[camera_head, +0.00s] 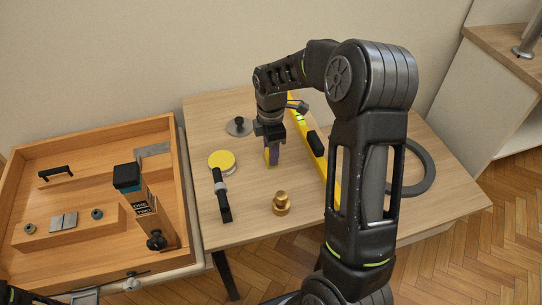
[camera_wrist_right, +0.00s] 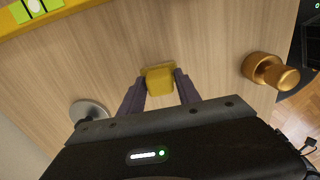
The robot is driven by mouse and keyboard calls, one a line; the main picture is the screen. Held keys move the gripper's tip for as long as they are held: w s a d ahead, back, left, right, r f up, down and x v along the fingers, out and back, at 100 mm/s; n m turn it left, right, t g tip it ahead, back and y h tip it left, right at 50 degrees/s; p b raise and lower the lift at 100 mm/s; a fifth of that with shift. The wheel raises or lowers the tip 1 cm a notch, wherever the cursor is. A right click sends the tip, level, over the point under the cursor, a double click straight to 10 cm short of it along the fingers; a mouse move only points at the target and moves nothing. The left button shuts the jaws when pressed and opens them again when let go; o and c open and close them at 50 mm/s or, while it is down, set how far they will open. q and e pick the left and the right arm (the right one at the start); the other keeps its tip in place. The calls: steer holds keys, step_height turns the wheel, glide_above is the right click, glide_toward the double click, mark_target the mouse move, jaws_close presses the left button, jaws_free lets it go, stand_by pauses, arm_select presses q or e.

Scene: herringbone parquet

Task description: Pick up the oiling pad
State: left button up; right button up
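The small yellow block between my right fingers looks like the oiling pad (camera_wrist_right: 160,82). It is on the light wooden table (camera_head: 243,221), mostly hidden behind the fingers in the head view. My right gripper (camera_head: 271,157) points down over it. In the right wrist view its two dark purple fingers (camera_wrist_right: 161,76) lie on either side of the block, close to its sides. I cannot tell whether they press on it. My left gripper is out of view.
A yellow disc (camera_head: 221,161), a black-handled tool (camera_head: 222,199) and a brass knob (camera_head: 281,203) stand near the gripper. A grey-based weight (camera_head: 238,127) is behind, a yellow level (camera_head: 321,165) to the right. A wooden tray (camera_head: 88,141) stands left.

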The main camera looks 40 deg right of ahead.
jaws_close()
steer(key=shift+r, duration=0.15)
step_height(320, 180, up, 10)
steer(key=shift+f+p, duration=0.1)
steer(key=shift+p, duration=0.65)
stand_by(0.3)
steer(key=shift+c, duration=1.1)
jaws_free()
jaws_close()
